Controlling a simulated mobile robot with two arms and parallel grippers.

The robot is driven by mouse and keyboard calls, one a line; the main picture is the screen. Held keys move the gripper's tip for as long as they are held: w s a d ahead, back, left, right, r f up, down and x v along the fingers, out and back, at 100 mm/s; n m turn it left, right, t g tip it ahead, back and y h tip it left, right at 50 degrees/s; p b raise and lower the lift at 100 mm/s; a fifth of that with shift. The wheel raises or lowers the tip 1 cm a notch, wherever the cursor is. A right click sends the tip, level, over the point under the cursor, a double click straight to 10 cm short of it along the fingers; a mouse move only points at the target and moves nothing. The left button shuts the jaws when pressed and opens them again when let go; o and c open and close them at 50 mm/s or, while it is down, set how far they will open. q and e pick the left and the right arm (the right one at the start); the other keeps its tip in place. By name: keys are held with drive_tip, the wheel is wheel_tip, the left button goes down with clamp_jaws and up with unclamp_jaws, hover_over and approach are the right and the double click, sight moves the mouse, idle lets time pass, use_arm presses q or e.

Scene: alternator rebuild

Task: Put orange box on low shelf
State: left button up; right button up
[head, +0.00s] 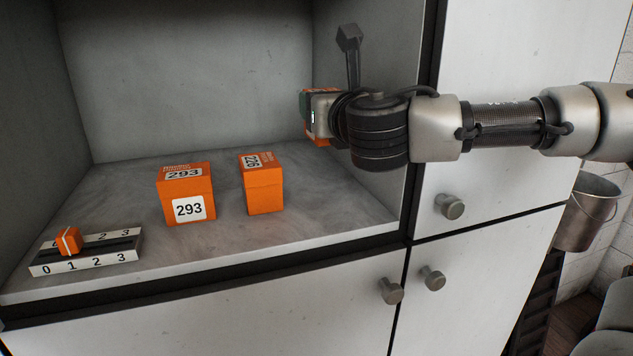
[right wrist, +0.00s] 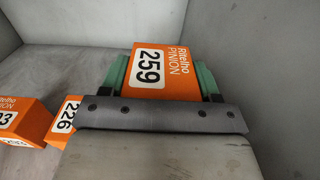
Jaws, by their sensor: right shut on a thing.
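An orange box labelled 259 (right wrist: 165,65) is between the green fingers of my right gripper (right wrist: 160,75), which is shut on it. In the head view the right gripper (head: 318,115) is inside the open grey compartment near its right wall, and only slivers of the orange box (head: 322,142) show behind it. The shelf (head: 310,205) is the pale marbled floor of this compartment. Whether the held box touches the shelf cannot be told. My left gripper is not in view.
Orange box 293 (head: 187,193) and orange box 226 (head: 263,186) stand on the shelf, left of my right gripper. A numbered slider block (head: 90,257) sits at the front left. A metal bucket (head: 588,212) hangs at the right.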

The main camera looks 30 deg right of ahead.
wheel_tip(320, 180, down, 5)
drive_tip(key=shift+p, duration=0.6)
wheel_tip(320, 180, down, 4)
drive_tip(key=shift+f+p, duration=0.1)
drive_tip(key=shift+p, duration=0.45)
drive_tip(key=shift+f, duration=0.3)
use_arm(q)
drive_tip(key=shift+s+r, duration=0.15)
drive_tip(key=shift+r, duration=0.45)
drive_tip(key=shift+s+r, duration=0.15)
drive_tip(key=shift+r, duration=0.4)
use_arm(e)
drive_tip(key=shift+f, duration=0.1)
drive_tip(key=o, duration=0.5)
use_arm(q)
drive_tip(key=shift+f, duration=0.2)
use_arm(e)
drive_tip(key=o, duration=0.5)
